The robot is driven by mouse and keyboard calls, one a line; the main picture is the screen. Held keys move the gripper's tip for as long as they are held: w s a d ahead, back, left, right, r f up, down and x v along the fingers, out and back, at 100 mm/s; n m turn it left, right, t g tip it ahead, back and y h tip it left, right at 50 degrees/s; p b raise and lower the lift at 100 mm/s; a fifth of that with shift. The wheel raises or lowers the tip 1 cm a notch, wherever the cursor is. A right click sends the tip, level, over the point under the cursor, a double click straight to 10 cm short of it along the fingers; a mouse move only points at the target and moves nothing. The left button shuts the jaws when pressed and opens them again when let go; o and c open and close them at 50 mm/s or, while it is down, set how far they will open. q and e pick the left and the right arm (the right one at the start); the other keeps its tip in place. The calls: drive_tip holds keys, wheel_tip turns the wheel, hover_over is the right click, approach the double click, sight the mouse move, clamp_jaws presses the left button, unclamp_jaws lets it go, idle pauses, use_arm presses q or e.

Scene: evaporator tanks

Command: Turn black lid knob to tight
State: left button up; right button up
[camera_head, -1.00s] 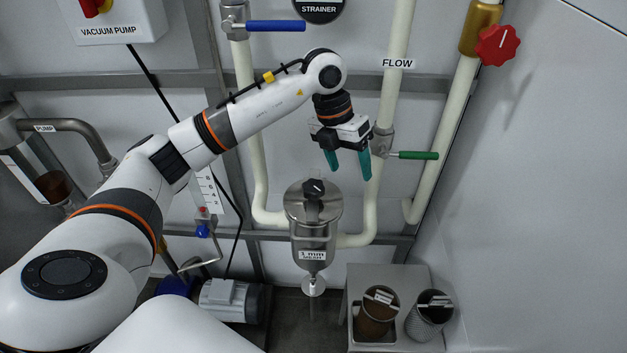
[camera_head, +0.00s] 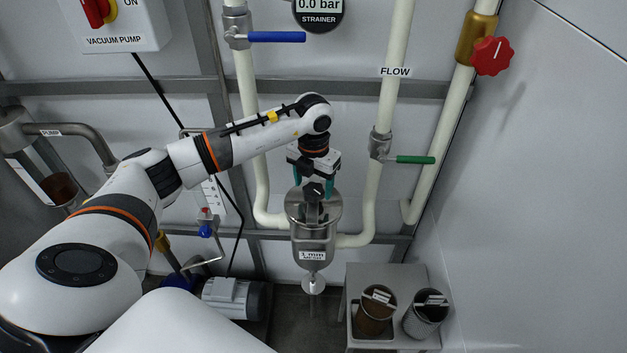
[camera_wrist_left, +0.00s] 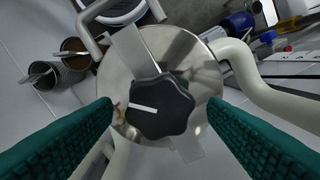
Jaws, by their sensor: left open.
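The black lid knob (camera_head: 314,190) sits on top of the steel strainer housing (camera_head: 312,239), which carries a "1 mm" label. In the left wrist view the knob (camera_wrist_left: 161,106) is lobed with a white pointer line aimed left, on a round steel lid (camera_wrist_left: 190,62) crossed by a flat bar. My left gripper (camera_head: 313,188) is over the lid, with its green fingers on either side of the knob. In the left wrist view the fingers of the left gripper (camera_wrist_left: 160,122) are apart, with gaps to the knob. My right gripper is not in view.
A blue-handled valve (camera_head: 275,37) is at upper left of the housing and a green-handled valve (camera_head: 414,160) at right. Pale pipes run beside the housing. A grey stand (camera_head: 355,281) with two strainer baskets stands at lower right. A pump motor (camera_head: 232,298) is at lower left.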

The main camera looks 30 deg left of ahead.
use_arm(q)
drive_tip(key=shift+f, duration=0.45)
drive_tip(key=shift+c, duration=0.4)
drive_tip(key=c, duration=0.9)
